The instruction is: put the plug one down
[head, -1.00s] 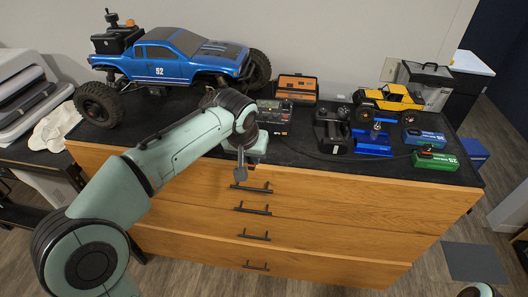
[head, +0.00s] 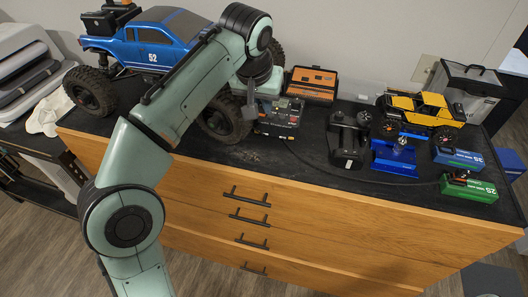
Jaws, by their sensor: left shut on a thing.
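My left gripper (head: 251,110) points down in front of the blue crawler's front wheel, just left of the charger (head: 280,117). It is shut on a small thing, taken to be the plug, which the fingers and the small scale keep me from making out. I cannot tell whether it touches the black mat (head: 310,180). A dark cable runs from near the charger across the mat to the green battery pack (head: 470,188) at the right. My right gripper is not in view.
The blue crawler (head: 150,52) stands behind my arm. An open orange-and-black case (head: 312,84), a black stand (head: 347,142), a blue stand (head: 395,158), a yellow crawler (head: 422,110) and a blue pack (head: 458,157) fill the right. The front mat strip is mostly clear.

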